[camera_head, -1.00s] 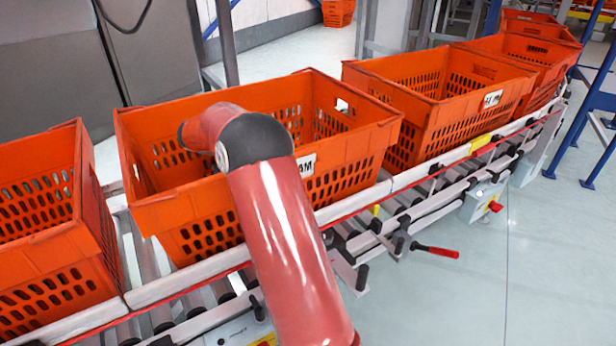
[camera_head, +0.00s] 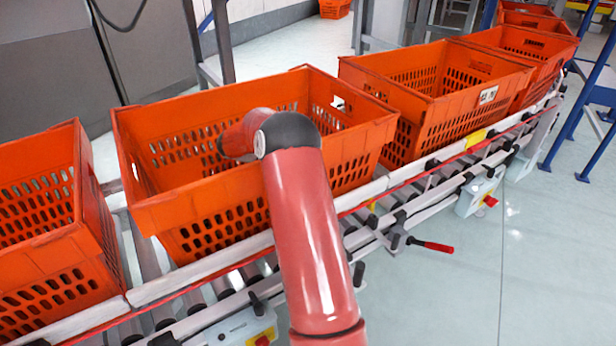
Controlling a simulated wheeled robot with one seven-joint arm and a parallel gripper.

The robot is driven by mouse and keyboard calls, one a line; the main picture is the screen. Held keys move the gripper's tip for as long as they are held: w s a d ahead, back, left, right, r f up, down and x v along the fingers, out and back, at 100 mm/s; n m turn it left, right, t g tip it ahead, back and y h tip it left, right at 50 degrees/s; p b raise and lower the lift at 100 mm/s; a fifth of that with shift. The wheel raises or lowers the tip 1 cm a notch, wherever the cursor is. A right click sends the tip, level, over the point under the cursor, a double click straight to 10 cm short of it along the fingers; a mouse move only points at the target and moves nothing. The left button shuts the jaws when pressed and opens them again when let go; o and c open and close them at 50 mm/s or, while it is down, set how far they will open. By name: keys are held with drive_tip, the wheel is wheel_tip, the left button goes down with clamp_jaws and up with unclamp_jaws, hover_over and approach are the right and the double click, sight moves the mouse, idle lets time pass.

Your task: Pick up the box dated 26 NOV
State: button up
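Several orange totes stand in a row on a roller conveyor, and no box or readable date shows among them. The middle tote (camera_head: 165,213) has my red arm reaching over its front wall and down into it. My gripper is hidden inside this tote, so its state and anything it touches cannot be seen.
The conveyor's front rail (camera_head: 200,268) runs below the totes. A red-handled lever (camera_head: 430,245) sticks out at the front. A blue frame (camera_head: 585,120) stands at the right. The floor at the lower right is clear.

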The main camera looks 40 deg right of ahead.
drive_tip(key=c, duration=1.7)
clamp_jaws()
drive_tip(key=shift+r, duration=0.1)
